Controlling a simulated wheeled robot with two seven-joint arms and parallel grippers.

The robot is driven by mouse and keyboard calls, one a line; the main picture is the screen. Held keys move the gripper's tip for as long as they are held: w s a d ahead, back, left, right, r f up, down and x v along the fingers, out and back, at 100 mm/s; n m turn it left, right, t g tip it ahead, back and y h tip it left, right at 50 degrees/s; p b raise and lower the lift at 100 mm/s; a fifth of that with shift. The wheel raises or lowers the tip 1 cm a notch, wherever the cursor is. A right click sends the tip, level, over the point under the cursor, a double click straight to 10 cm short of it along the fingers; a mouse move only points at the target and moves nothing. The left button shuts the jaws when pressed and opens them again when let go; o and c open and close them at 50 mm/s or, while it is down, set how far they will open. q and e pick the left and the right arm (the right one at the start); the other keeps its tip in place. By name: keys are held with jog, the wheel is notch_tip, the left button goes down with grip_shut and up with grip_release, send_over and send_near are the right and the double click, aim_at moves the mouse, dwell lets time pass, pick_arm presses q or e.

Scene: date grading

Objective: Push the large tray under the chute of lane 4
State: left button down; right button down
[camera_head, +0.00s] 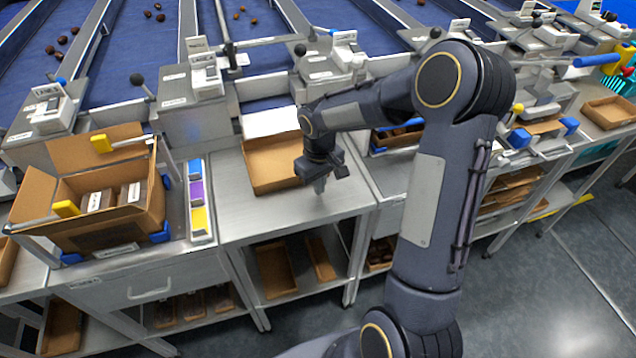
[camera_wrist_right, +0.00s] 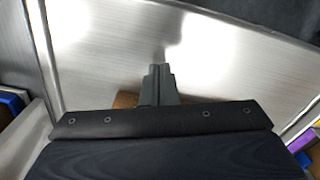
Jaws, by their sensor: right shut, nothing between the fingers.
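A shallow brown cardboard tray (camera_head: 262,176) lies on the steel table (camera_head: 236,214), its far side near a white chute lip (camera_head: 270,122). My right gripper (camera_head: 320,189) points down beside the tray's right side, low over the table, shut and empty. Whether it touches the tray cannot be told. In the right wrist view the shut fingers (camera_wrist_right: 157,75) stand over bare steel, and a small brown patch (camera_wrist_right: 126,99) shows beside them. Lane numbers are too small to read. My left gripper is not in view.
An open carton (camera_head: 92,215) with boxes inside stands on the left bench. A strip of coloured labels (camera_head: 198,200) lies between it and the tray. Another tray (camera_head: 609,112) lies at far right. The table's front part is clear. Shelves below hold more trays (camera_head: 276,270).

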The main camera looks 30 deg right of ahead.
notch_tip(320, 180, up, 8)
jog(key=r, duration=0.1)
jog(key=s+a+r+m+t+y, duration=0.1)
jog(key=s+a+r, duration=0.15)
jog(key=s, duration=0.35)
jog(key=s+a+r+t, duration=0.1)
jog(key=s+r, duration=0.3)
jog(key=s, duration=0.1)
jog(key=s+a+f+m+t+y, duration=0.1)
jog(key=s+a, duration=0.4)
jog(key=s, duration=0.6)
jog(key=f+t+y, duration=0.1)
jog(key=t, duration=0.1)
jog(key=shift+s+a+m+t+y, duration=0.25)
jog(key=shift+a+m+t+y, duration=0.05)
jog(key=shift+y, duration=0.1)
jog(key=shift+f, duration=0.1)
